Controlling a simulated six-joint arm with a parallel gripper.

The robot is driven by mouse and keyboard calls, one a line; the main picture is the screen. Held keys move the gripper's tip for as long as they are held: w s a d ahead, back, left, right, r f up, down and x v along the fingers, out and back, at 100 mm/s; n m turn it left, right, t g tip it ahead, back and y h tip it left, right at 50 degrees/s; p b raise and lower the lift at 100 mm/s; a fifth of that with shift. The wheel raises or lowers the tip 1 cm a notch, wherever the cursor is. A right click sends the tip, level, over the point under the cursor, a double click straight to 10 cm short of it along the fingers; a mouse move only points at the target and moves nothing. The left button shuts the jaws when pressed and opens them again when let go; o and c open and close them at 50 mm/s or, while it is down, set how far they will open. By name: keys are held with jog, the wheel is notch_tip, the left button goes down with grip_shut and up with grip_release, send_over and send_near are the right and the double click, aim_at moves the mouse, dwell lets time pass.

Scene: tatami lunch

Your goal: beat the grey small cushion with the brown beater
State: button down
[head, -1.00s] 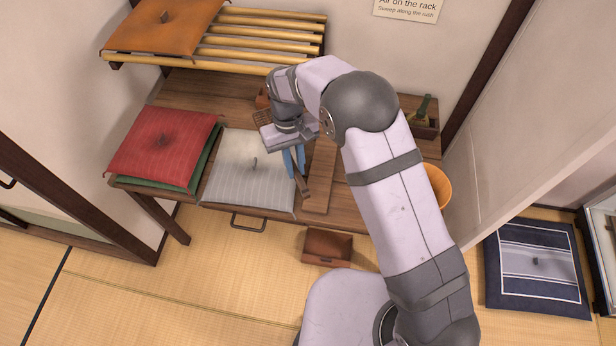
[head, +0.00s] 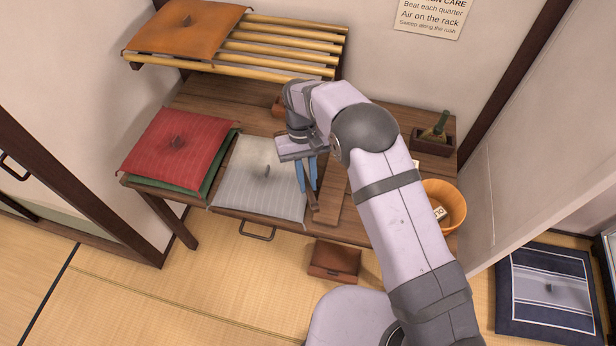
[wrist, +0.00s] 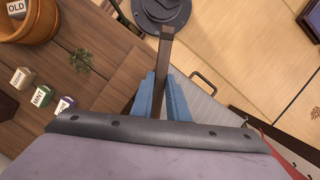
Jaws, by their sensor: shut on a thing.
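The grey small cushion (head: 240,182) lies flat on the wooden bench, with a darker tuft at its middle; part of it shows in the wrist view (wrist: 200,101). My gripper (head: 308,186) is just right of the cushion, its blue fingers pointing down. It is shut on a brown wooden bar, which I take as the handle of the brown beater (wrist: 165,58). The bar's lower end shows below the fingers in the head view (head: 314,202). The beater's head cannot be made out. I cannot tell the gap between beater and cushion.
A red cushion (head: 165,150) lies on a green one (head: 216,178) at left. An orange cushion (head: 185,28) is on the slatted rack (head: 285,47) behind. An orange bucket (head: 450,200) and a brush holder (head: 432,146) are at right. A brown box (head: 334,260) sits in front.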

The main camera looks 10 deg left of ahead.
aim_at(306, 182)
jog(key=f+b, duration=0.2)
jog(key=f, duration=0.1)
jog(key=shift+w+a+f, duration=0.1)
jog(key=shift+w+f, duration=0.1)
jog(key=shift+r+p, duration=0.55)
jog(key=shift+r, duration=0.1)
jog(key=shift+t+y, duration=0.3)
jog(key=shift+t, duration=0.2)
jog(key=r+p, duration=0.3)
jog(key=r, duration=0.1)
jog(key=s+r+p, duration=0.1)
jog(key=r+p, duration=0.1)
jog(key=r, duration=0.1)
jog(key=shift+d+p, duration=0.3)
jog(key=shift+p, duration=0.05)
jog(key=shift+f, duration=0.1)
jog(key=shift+f, duration=0.1)
